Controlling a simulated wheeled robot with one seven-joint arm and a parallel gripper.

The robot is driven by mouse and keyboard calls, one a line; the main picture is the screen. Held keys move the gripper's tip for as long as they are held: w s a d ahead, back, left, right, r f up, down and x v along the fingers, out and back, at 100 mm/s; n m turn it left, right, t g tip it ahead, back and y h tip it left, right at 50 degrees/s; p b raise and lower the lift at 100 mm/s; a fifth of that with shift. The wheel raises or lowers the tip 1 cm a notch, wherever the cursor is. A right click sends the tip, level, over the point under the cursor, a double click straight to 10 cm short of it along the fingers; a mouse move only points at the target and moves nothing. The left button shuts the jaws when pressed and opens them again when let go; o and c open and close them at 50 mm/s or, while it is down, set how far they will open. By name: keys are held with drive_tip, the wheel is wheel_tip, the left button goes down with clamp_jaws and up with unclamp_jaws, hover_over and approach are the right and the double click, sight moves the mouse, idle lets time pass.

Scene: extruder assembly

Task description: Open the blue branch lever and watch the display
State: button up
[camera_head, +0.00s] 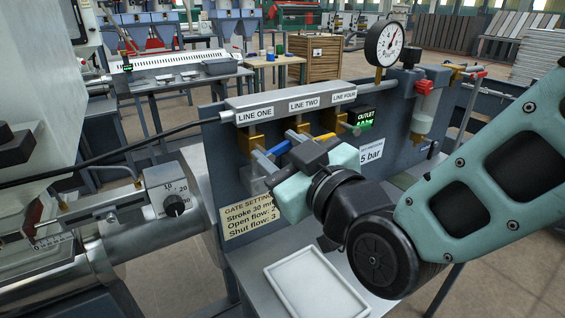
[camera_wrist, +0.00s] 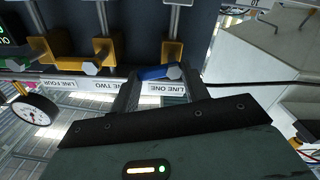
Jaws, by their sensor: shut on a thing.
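A blue lever (camera_head: 279,148) sits at the brass LINE ONE valve (camera_head: 257,140) on the grey manifold (camera_head: 290,96). My gripper (camera_head: 275,152) reaches it from the lower right. In the wrist view, upside down, the blue lever (camera_wrist: 156,72) lies across between the two fingertips of my gripper (camera_wrist: 160,77), which are shut on it. The outlet display (camera_head: 363,121) shows green digits too small to read. It is cut off in the wrist view (camera_wrist: 8,34).
A round pressure gauge (camera_head: 384,44) stands on the manifold's right end. A gate setting note (camera_head: 249,214) is on the panel below the valves. An empty white tray (camera_head: 305,285) lies on the bench. A machine barrel with a dial (camera_head: 174,205) is at left.

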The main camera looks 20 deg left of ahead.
drive_tip(key=n+b, duration=0.1)
drive_tip(key=n, duration=0.1)
drive_tip(key=n+b, duration=0.1)
drive_tip(key=shift+s+a+n+b, duration=0.2)
drive_tip(key=shift+n+b, duration=0.1)
drive_tip(key=shift+n, duration=0.1)
drive_tip(key=n+b, duration=0.2)
drive_tip(key=n, duration=0.1)
drive_tip(key=shift+s+a+r+n, duration=0.1)
drive_tip(key=shift+s+r+n, duration=0.1)
drive_tip(key=shift+n, duration=0.1)
drive_tip(key=n, duration=0.1)
drive_tip(key=n+b, duration=0.1)
drive_tip(key=n, duration=0.1)
drive_tip(key=shift+s+a+r+n, duration=0.1)
drive_tip(key=shift+s+a+n, duration=0.1)
drive_tip(key=shift+s+n, duration=0.1)
drive_tip(key=shift+s+a+n+b, duration=0.15)
drive_tip(key=shift+n+b, duration=0.35)
drive_tip(key=shift+n, duration=1.3)
drive_tip(key=o, duration=1)
